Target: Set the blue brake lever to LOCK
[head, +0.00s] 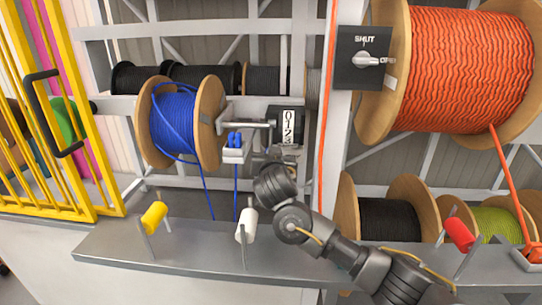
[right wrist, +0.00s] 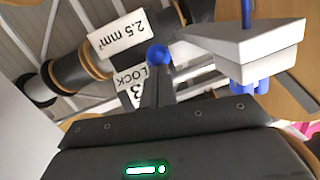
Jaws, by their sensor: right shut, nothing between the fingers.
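The brake lever's blue knob (right wrist: 158,55) shows in the right wrist view, just beyond the tips of my right gripper (right wrist: 155,93). Whether they touch I cannot tell. A white plate (right wrist: 130,85) reading LOCK is behind, partly covered by the fingers. The fingers are shut with nothing between them. In the head view my right gripper (head: 272,158) is beside the blue cable reel (head: 180,122), below the counter box (head: 288,125). My own wrist hides most of it there, and I cannot make out the lever in that view. My left gripper is out of view.
A pale cable guide (head: 234,154) with blue rollers stands left of my gripper; it is close on the right in the wrist view (right wrist: 250,48). A grey bench (head: 180,250) with coloured handles runs in front. A yellow gate (head: 85,130) stands left, an orange reel (head: 460,65) right.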

